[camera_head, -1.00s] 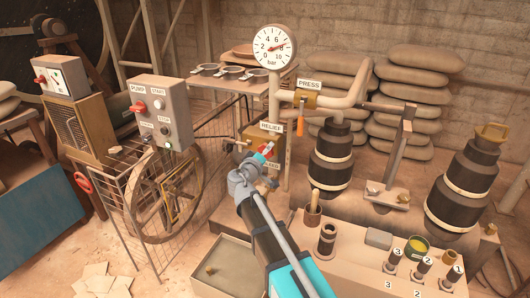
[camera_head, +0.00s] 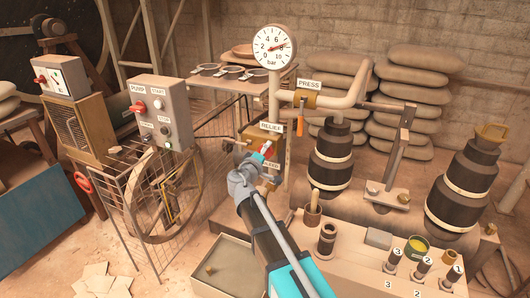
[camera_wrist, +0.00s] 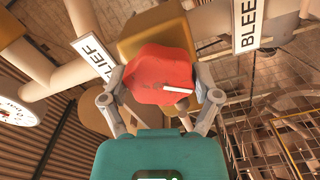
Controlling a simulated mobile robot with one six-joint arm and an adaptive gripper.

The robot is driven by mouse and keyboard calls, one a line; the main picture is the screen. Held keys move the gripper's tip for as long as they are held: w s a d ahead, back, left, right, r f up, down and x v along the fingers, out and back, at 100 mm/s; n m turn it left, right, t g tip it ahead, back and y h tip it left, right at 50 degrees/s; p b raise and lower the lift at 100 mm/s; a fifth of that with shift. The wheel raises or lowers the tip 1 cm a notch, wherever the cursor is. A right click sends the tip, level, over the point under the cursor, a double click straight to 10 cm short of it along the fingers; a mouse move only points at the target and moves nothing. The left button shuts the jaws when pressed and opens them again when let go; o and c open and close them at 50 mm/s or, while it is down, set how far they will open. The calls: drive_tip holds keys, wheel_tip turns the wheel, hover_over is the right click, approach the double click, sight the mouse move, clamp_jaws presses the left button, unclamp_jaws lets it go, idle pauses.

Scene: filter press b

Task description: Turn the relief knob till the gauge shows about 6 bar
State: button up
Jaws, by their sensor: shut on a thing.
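The relief knob is a red lobed knob (camera_wrist: 158,72) with a white mark line, filling the middle of the wrist view. My gripper (camera_wrist: 162,88) has a finger on either side of it and is shut on it. In the head view my gripper (camera_head: 264,158) is at the valve block under the RELIEF label (camera_head: 271,127); it hides most of the knob there. The round white gauge (camera_head: 273,46) stands on the pipe above. Its red needle points right and slightly up, close to the 8. Part of the gauge face also shows in the wrist view (camera_wrist: 14,112).
The BLEED label (camera_wrist: 248,25) is close beside the knob. The PRESS valve with its orange handle (camera_head: 300,123) is up and right. The pump control box (camera_head: 162,108) and a wire cage (camera_head: 140,215) stand left. A bench with numbered pegs (camera_head: 345,262) is at lower right.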

drive_tip(key=n, duration=0.4)
drive_tip(key=shift+a+n, duration=0.1)
drive_tip(key=shift+n, duration=0.2)
drive_tip(key=n, duration=0.4)
idle(0.4)
drive_tip(key=o, duration=1)
drive_tip(key=shift+c, duration=0.2)
drive_tip(key=v, duration=1.2)
